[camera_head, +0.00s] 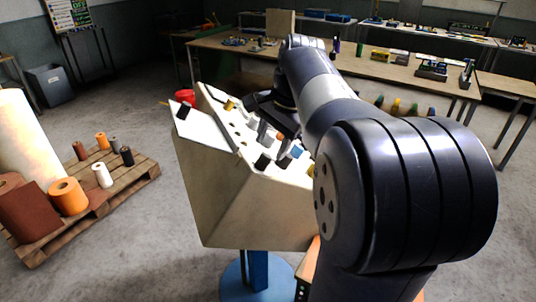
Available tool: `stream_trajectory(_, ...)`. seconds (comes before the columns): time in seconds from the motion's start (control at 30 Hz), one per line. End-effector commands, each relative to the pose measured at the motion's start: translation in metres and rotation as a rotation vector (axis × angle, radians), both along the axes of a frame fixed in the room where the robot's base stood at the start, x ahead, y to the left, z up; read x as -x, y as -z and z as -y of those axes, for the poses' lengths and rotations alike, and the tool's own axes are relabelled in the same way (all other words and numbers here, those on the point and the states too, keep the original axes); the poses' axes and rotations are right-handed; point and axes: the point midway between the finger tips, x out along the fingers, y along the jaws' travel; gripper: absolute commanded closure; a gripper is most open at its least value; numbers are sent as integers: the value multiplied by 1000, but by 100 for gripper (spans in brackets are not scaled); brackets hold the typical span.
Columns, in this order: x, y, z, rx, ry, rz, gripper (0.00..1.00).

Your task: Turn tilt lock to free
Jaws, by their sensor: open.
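A pale console (225,190) with a sloping top stands on a blue post (258,270). Several small controls stick up from it: a black one (184,110) at the upper left, a yellow one (229,105), another black one (262,161) near the front edge and a blue one (297,151). I cannot tell which of them is the tilt lock, or how it is set; no label is readable. My dark gripper (262,122) is over the console's far right part, open. Its fingertips are small and partly lost among the controls, so contact cannot be told.
My arm covers the right of the console. A pallet (125,185) with several rolls stands at the left. Workbenches (400,68) line the back. The floor between pallet and console is clear.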

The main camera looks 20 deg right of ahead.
Motion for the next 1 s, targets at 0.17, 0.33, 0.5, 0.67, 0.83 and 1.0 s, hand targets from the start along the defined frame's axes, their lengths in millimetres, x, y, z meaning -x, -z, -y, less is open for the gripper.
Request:
stream_trajectory(0.17,8,-33,5,1,2,2,52)
stream_trajectory(0.33,12,-50,8,-1,1,1,52)
stream_trajectory(0.5,14,-54,8,0,1,0,52)
stream_trajectory(0.67,14,-54,8,0,0,0,52)
stream_trajectory(0.83,13,-49,7,-1,-1,-3,52)
stream_trajectory(1.0,8,-29,4,-1,-1,-4,52)
